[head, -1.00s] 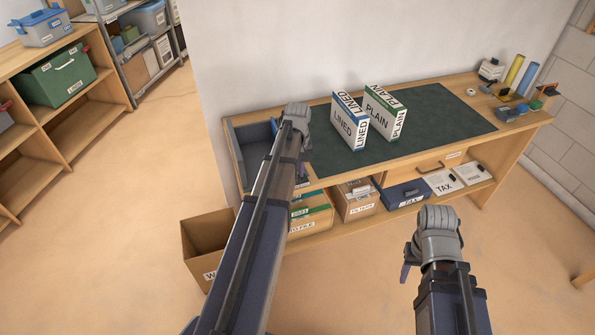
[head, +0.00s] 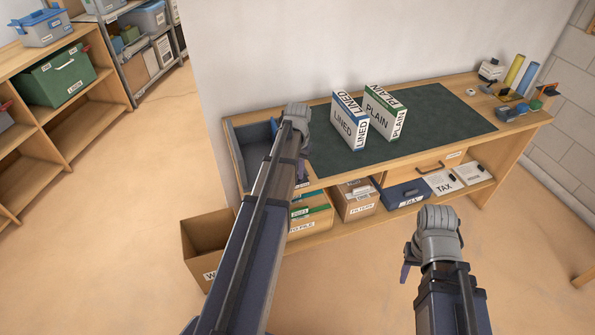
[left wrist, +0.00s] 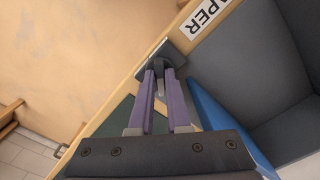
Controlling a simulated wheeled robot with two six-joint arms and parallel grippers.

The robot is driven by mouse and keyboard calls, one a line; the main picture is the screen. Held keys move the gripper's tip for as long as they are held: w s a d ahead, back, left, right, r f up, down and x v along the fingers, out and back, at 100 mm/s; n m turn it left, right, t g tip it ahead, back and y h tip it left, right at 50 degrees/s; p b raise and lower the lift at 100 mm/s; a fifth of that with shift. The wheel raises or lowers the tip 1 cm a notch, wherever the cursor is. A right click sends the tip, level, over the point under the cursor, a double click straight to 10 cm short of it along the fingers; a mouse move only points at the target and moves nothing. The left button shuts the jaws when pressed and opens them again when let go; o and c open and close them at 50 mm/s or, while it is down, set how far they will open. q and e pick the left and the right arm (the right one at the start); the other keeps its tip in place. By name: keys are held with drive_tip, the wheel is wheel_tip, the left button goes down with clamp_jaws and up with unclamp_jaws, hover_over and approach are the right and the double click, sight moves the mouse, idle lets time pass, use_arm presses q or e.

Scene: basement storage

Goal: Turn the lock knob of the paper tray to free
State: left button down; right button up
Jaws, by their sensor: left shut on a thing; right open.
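The paper tray (head: 240,150) is a grey-lined wooden compartment at the left end of the workbench. In the left wrist view, its wooden rim carries a partly cut-off label ending in "PER" (left wrist: 207,14). A small dark lock knob (left wrist: 165,74) sits on a grey plate at the rim. My left gripper (left wrist: 163,92) has its purple fingers closed around the knob, which they partly hide. In the head view my left arm covers the knob. My right gripper (head: 405,272) is open and empty, in front of the bench.
A LINED box (head: 345,130) and a PLAIN box (head: 378,118) stand on the green mat (head: 450,125). An open cardboard box (head: 200,260) stands on the floor at left.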

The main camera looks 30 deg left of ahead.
idle(0.4)
use_arm(q)
drive_tip(key=c, duration=0.9)
unclamp_jaws()
wheel_tip(320, 180, up, 8)
drive_tip(key=p, duration=0.8)
drive_tip(key=shift+f, duration=0.1)
